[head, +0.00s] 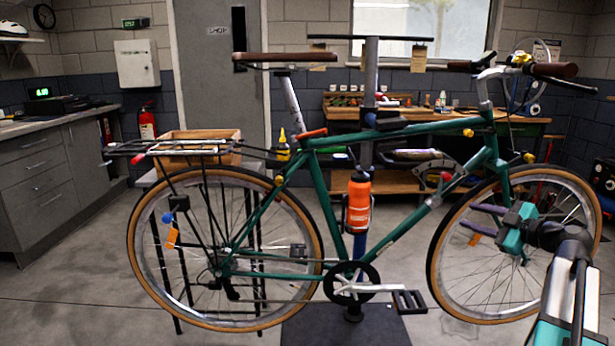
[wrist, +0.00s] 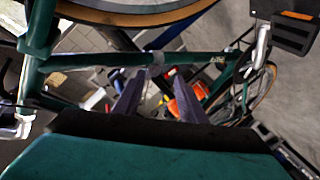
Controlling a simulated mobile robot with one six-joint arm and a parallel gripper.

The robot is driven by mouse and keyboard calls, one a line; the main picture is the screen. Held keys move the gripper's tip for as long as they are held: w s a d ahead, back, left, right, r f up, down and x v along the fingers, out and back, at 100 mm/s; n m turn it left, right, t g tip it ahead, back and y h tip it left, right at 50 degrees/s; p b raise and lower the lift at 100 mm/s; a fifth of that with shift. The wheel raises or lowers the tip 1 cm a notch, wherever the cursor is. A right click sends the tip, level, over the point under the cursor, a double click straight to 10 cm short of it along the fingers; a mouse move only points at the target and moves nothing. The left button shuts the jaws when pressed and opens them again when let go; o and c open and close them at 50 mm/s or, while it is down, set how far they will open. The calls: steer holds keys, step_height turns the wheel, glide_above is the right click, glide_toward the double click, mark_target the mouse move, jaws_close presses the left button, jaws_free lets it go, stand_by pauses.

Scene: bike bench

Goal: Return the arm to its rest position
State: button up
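My gripper (head: 469,217) is at the right in the head view, in front of the bike's front wheel. Its two dark purple fingers point left and stand apart, with nothing visible held between them. My arm comes in from the lower right corner, bent at the wrist. In the wrist view the fingers (wrist: 155,74) are also spread, with bike parts and the floor area seen beyond them. The green bike (head: 325,185) is upright and clamped on a repair stand (head: 371,75).
An orange bottle (head: 359,200) sits in the frame's cage. A wooden crate (head: 190,150) is behind the rear rack (head: 165,147). A workbench (head: 470,117) stands at the back right, grey cabinets (head: 45,180) at the left. The floor at front left is clear.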

steer(key=w+a+f+g+y+p, duration=0.1)
steer(key=w+a+f+g+p, duration=0.2)
steer(key=a+f, duration=0.6)
steer(key=w+a+f+g+y+p, duration=0.1)
steer(key=a+f+g+p, duration=0.1)
steer(key=a+f+p, duration=0.5)
steer(key=s+a+f+m+g+p, duration=0.1)
steer(key=s+a+f+g+p, duration=0.3)
steer(key=a+f, duration=0.5)
steer(key=s+a+f+g+p, duration=0.1)
steer(key=s+a+f+g, duration=0.1)
steer(key=s+a+f, duration=0.75)
steer(key=s+a+f+m+g+h+p, duration=0.1)
steer(key=s+a+f+g+p, duration=0.3)
steer(key=s, duration=0.5)
steer(key=s+a+f+m+g+h+p, duration=0.1)
steer(key=s+a+f+g+p, duration=0.2)
steer(key=s+a, duration=0.45)
steer(key=s+d+f+m+g+h+p, duration=0.1)
steer(key=s+f, duration=0.1)
steer(key=s, duration=0.4)
steer(key=s+d+f+m+h+p, duration=0.1)
steer(key=s+d+f, duration=0.1)
steer(key=s, duration=0.4)
steer(key=s+d+m+g+h, duration=0.1)
steer(key=s+d+m+h, duration=0.2)
steer(key=d+m, duration=0.4)
steer(key=shift+s+m+h+b, duration=0.3)
steer(key=shift+s+m, duration=0.2)
steer(key=shift+s, duration=0.15)
